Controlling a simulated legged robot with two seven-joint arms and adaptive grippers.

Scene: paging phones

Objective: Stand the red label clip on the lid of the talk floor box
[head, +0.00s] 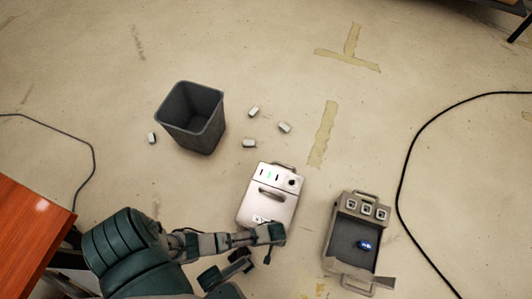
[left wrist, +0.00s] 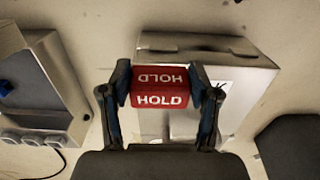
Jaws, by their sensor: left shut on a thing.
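My left gripper (head: 268,240) is over the lower right edge of a pale box in the head view. In the left wrist view my left gripper (left wrist: 160,92) is shut on the red label clip (left wrist: 160,87), which reads HOLD in white on two faces. The clip is not discernible in the head view. The pale box (head: 267,185) is shut, with a handle on its lid; it also shows behind the clip in the left wrist view (left wrist: 245,62). Its label (head: 261,219) is partly hidden. I cannot tell whether clip and lid touch.
A grey open box (head: 336,240) stands to the right with a blue piece (head: 364,245) inside. A dark bin (head: 190,115) and several small white pieces (head: 284,127) are further back. A black cable (head: 405,165) curves at right; a red-brown table (head: 32,232) is at left.

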